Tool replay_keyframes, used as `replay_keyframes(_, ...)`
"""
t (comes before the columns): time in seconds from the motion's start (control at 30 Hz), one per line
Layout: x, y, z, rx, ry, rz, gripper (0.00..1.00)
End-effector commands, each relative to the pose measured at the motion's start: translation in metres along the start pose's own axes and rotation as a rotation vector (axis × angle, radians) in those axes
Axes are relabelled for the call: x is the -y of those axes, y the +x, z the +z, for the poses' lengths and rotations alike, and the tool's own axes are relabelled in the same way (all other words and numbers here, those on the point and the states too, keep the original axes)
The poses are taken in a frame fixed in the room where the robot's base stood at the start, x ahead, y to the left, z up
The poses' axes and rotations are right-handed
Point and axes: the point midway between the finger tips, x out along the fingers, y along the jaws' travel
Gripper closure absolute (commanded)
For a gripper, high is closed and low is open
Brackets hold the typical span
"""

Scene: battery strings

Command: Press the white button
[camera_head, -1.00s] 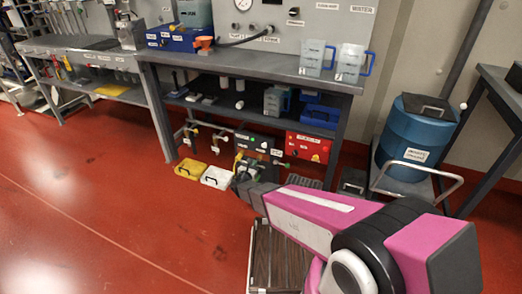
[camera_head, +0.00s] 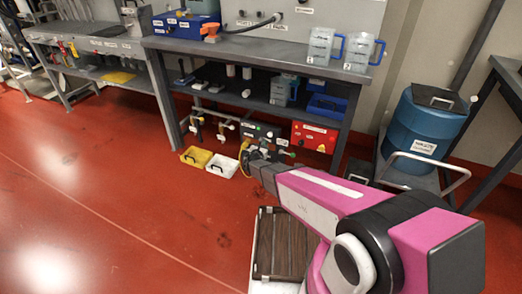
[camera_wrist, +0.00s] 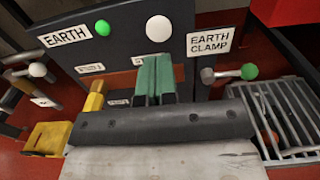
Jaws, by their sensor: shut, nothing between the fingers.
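The white button (camera_wrist: 158,28) is a round dome on the upper part of a dark panel (camera_wrist: 125,45), between the "EARTH" and "EARTH CLAMP" labels in the wrist view. My gripper (camera_wrist: 153,82) is shut and empty, with its green fingertips in front of the panel, just below the white button in the picture. I see a gap in the picture between fingertips and button; the depth between them is unclear. In the head view my gripper (camera_head: 257,168) is low by the workbench, and the button is too small to make out surely.
A green button (camera_wrist: 102,27) sits left of the white one. A white knob (camera_wrist: 37,69) and a green knob (camera_wrist: 249,71) stand on levers at either side. A yellow bin (camera_head: 196,157), a white bin (camera_head: 221,166) and a red box (camera_head: 314,138) are near. Open red floor lies left.

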Motion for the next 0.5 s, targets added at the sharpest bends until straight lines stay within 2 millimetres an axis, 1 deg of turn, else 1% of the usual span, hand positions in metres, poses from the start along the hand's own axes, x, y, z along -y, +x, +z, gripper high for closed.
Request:
replay_keyframes(0.03,-0.001,0.012,-0.001,0.001,0.000,-0.002,1.00)
replay_keyframes(0.2,-0.001,0.038,-0.001,0.000,0.001,-0.002,1.00)
replay_keyframes(0.33,-0.001,0.050,0.000,0.001,0.001,-0.001,1.00)
replay_keyframes(0.5,0.000,0.057,0.000,0.000,0.000,0.000,1.00)
